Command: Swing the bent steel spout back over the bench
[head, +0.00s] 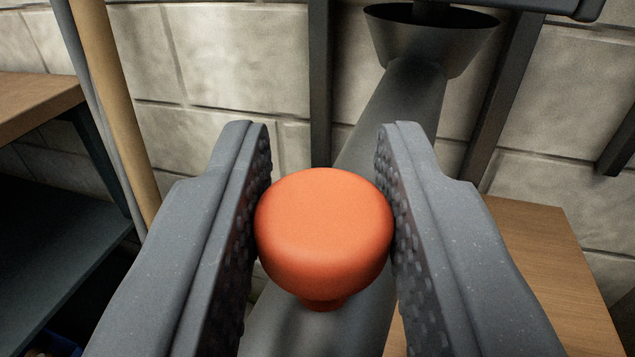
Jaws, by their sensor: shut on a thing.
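An orange-red round knob (323,232) fills the middle of the head view. My gripper (323,205) is shut on the knob, with one textured jaw against each side of it. Behind and below the knob runs a grey metal pipe (395,115), which looks like the steel spout. The pipe slants up to the right to a dark funnel-shaped cup (430,45). The knob seems to sit on the pipe, but the joint is partly hidden. A wooden bench top (545,260) shows at the lower right, beside the pipe. The pipe's near end is out of view.
A pale block wall (230,65) stands behind. Dark upright posts (320,80) stand near the pipe. At the left are a wooden shelf (35,100), a dark lower shelf (50,235) and a tan pole (115,110). A dark bar (540,6) crosses the top right.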

